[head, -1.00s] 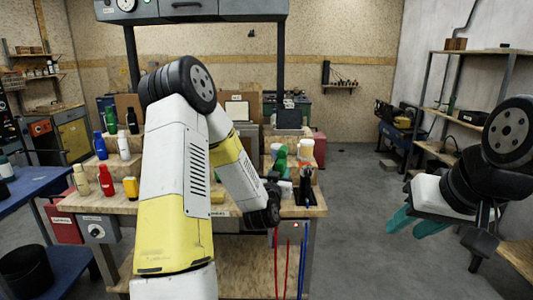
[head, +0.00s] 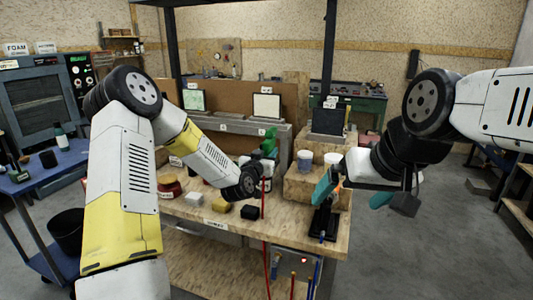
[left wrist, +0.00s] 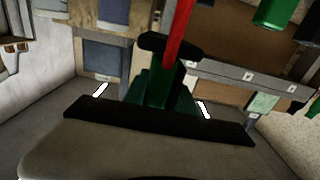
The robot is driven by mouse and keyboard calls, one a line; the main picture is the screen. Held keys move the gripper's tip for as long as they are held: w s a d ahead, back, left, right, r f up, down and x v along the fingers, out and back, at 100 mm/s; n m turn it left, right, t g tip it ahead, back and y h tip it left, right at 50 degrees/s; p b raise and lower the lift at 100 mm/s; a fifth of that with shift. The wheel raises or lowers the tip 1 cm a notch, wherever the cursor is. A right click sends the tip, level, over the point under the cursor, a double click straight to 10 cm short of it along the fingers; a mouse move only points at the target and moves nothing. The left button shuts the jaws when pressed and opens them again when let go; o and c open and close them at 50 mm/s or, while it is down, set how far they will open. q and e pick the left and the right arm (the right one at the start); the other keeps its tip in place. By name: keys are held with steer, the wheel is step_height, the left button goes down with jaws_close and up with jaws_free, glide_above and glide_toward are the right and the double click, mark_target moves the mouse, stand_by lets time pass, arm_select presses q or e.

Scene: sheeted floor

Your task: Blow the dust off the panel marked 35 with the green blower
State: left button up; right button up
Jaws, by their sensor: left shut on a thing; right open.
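My left gripper (head: 254,182) is above the workbench, shut on a green thing with a red rod, which looks like the green blower (left wrist: 158,88). In the left wrist view the red rod runs upward from the green part. In the head view the forearm and wrist hide most of it. A green shape (head: 268,144) shows just behind the gripper; I cannot tell if it is part of the blower. My right gripper (head: 350,193), with teal fingers, is open and empty above the bench's right side. Panels stand behind: a greenish one (head: 193,100), a pale one (head: 267,106), a dark one (head: 327,121). Their numbers are unreadable.
The wooden workbench (head: 224,233) holds a yellow block (head: 221,208), a black block (head: 250,212), a red jar (head: 168,186) and white tubs (head: 305,159) on a raised step. A blue cart (head: 45,180) stands left. Grey floor is open at right.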

arm_select(q)
steer(key=x, duration=0.5)
steer(key=shift+s+d+r, duration=0.1)
steer(key=w+a, duration=0.3)
steer(key=a, duration=0.6)
steer(key=w+a, duration=0.3)
steer(key=a, duration=0.7)
steer(key=shift+w, duration=0.1)
